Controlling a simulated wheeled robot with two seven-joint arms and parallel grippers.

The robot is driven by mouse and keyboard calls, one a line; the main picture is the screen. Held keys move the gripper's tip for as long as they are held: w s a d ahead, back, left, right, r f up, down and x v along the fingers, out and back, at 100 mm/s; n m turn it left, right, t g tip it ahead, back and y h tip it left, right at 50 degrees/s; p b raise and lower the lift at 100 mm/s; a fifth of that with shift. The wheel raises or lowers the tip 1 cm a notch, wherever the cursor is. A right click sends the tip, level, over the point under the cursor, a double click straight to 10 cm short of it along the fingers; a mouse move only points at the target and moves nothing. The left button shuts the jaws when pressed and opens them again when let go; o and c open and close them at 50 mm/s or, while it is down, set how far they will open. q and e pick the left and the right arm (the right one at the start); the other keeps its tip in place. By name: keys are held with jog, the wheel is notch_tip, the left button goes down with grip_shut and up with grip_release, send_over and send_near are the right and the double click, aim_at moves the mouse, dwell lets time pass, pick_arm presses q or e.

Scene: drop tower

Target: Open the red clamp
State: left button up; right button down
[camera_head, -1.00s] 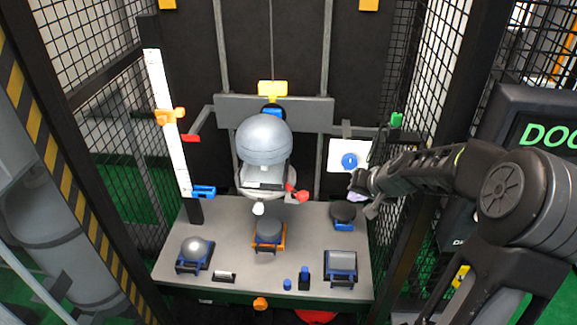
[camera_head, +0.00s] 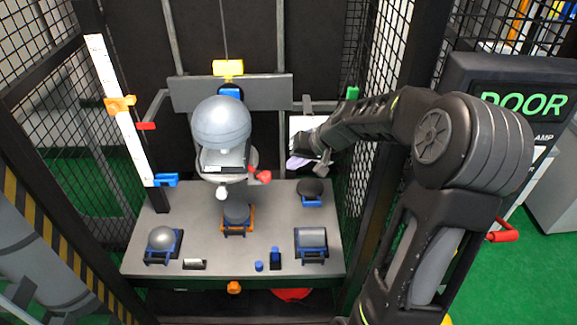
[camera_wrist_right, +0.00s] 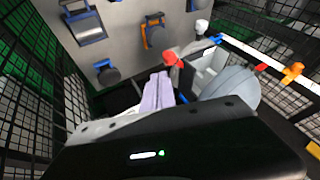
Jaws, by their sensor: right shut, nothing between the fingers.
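A red clamp lever (camera_head: 262,176) sticks out at the right side of the round holder under the grey headform (camera_head: 222,125). It also shows in the right wrist view (camera_wrist_right: 173,58), just beyond the fingertips. My right gripper (camera_head: 299,162) is to the right of the red lever in the head view, with a gap between them. In the right wrist view its pale lilac fingers (camera_wrist_right: 157,93) are together, with nothing between them. My left gripper is not in view.
A grey table (camera_head: 190,215) below carries several anvils in blue and orange holders. A white rail (camera_head: 117,110) with orange and blue clips stands at left. Mesh walls enclose the tower. A DOOR panel (camera_head: 520,100) and another red handle (camera_head: 503,232) are at far right.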

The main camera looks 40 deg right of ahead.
aim_at(264, 177)
pick_arm(q)
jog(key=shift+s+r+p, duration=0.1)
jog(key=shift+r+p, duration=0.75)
jog(key=shift+p, duration=0.05)
pick_arm(e)
jog(key=x, duration=0.9)
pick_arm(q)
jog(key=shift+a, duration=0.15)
pick_arm(e)
jog(key=shift+w+f, duration=0.1)
jog(key=shift+w, duration=0.05)
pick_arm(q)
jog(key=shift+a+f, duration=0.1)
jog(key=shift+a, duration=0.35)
pick_arm(e)
jog(key=shift+a+m+h, duration=0.3)
jog(key=shift+m, duration=0.1)
